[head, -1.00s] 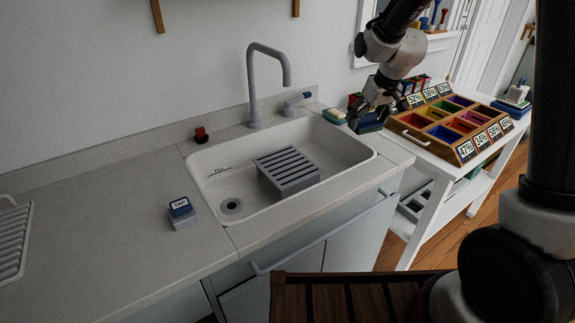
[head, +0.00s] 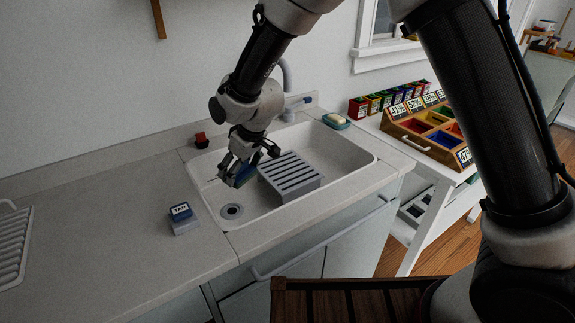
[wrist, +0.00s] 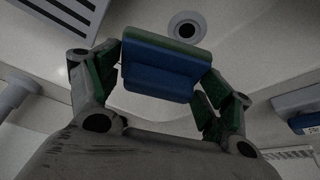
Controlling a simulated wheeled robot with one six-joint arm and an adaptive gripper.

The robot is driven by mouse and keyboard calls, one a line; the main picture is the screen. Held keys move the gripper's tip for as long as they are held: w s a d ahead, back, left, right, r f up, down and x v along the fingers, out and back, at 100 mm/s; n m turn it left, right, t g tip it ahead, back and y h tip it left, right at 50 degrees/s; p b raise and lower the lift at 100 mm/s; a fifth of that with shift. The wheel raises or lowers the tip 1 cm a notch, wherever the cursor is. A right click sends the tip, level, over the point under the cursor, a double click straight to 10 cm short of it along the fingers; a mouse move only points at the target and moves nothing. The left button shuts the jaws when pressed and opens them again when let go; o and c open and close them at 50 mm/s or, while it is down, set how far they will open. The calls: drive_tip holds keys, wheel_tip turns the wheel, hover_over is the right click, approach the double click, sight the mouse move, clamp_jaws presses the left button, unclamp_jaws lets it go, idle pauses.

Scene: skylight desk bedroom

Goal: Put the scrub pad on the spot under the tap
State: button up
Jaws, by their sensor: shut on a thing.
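My gripper (head: 243,172) is over the left half of the sink basin (head: 345,150). It is shut on the scrub pad (wrist: 160,70), a blue block with a green layer, seen between the fingers in the wrist view. In the head view the pad (head: 242,177) shows only partly below the fingers, left of the grey slatted rack (head: 291,177). The pad looks held above the basin floor. The tap (head: 287,75) is mostly hidden behind my arm, and the spot under it cannot be made out.
The drain (head: 232,211) is at the basin's front left; it shows in the wrist view (wrist: 186,27). A block labelled TAP (head: 182,215) sits on the left counter. A soap dish (head: 336,122) is at the back right corner. A sorting box (head: 420,143) stands on the right table.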

hover_over(284, 168)
drive_tip(key=d, duration=0.1)
drive_tip(key=shift+s, duration=0.45)
drive_tip(key=shift+d+f, duration=0.1)
drive_tip(key=shift+f, duration=1.65)
drive_tip(key=o, duration=0.9)
drive_tip(key=shift+f, duration=0.15)
drive_tip(key=shift+o, duration=0.4)
